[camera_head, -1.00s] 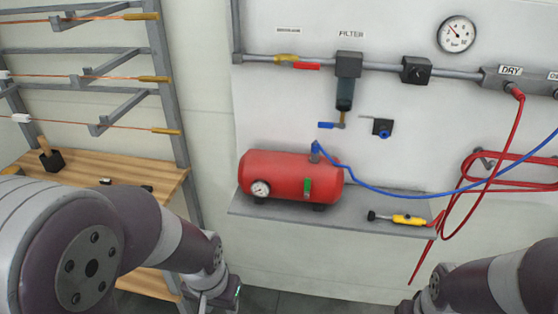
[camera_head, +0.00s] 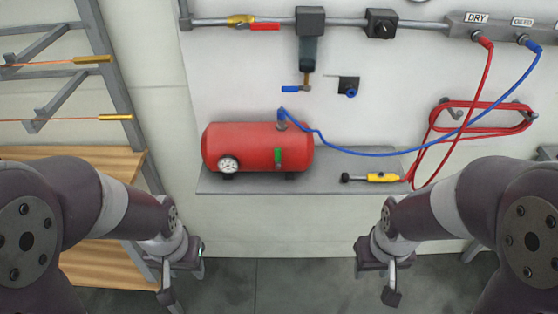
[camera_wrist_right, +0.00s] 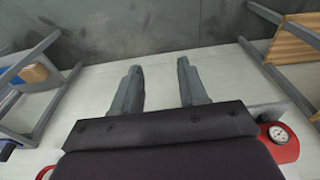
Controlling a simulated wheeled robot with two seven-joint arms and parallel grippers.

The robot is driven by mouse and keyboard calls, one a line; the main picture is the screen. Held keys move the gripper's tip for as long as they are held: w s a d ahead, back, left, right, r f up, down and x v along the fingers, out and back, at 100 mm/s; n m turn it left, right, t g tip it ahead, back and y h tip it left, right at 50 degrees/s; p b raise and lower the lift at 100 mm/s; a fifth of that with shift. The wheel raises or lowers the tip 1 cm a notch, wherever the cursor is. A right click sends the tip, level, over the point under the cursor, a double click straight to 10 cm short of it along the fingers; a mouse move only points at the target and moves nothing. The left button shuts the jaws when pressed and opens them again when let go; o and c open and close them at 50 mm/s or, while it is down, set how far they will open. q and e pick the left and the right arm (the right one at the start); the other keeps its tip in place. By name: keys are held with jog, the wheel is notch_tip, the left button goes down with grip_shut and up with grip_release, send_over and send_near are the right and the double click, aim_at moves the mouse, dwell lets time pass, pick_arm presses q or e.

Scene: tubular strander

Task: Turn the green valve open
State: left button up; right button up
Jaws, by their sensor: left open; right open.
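The green valve (camera_head: 278,157) is a small upright green handle on the front of a red tank (camera_head: 245,140), right of the tank's round gauge (camera_head: 229,165). The tank stands on a grey shelf (camera_head: 330,183) at the wall. My left gripper (camera_head: 166,292) hangs low, left of and below the tank, apart from it. My right gripper (camera_head: 391,290) hangs below the shelf, right of the valve. In the right wrist view, its fingers (camera_wrist_right: 160,70) are spread with nothing between them. Part of the tank (camera_wrist_right: 285,150) shows at the lower right there; the valve does not.
A blue hose (camera_head: 370,154) runs from the tank top to the wall pipe. A red hose (camera_head: 487,85) leads to a yellow tool (camera_head: 382,177) on the shelf. A blue-handled filter valve (camera_head: 291,89) is above. The floor below the shelf is clear.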

jog(key=shift+o, duration=0.3)
jog(key=shift+a+f, duration=0.1)
jog(key=shift+f, duration=0.1)
jog(key=w+a+f+n+t+y+b, duration=0.1)
jog(key=w+a+f+n+y+b, duration=0.15)
jog(key=a+f+b, duration=0.85)
jog(key=w+a+f+t, duration=0.1)
jog(key=w+a+t, duration=0.6)
jog(key=w+a, duration=0.35)
jog(key=m+t+h, duration=0.3)
jog(key=t, duration=0.5)
send_near(278, 155)
jog(key=shift+t+y, duration=0.25)
jog(key=shift+t, duration=0.05)
jog(key=w, duration=0.4)
jog(key=w+p, duration=0.1)
jog(key=w, duration=0.3)
jog(key=shift+d+f, duration=0.15)
jog(key=shift+w, duration=0.5)
grip_shut()
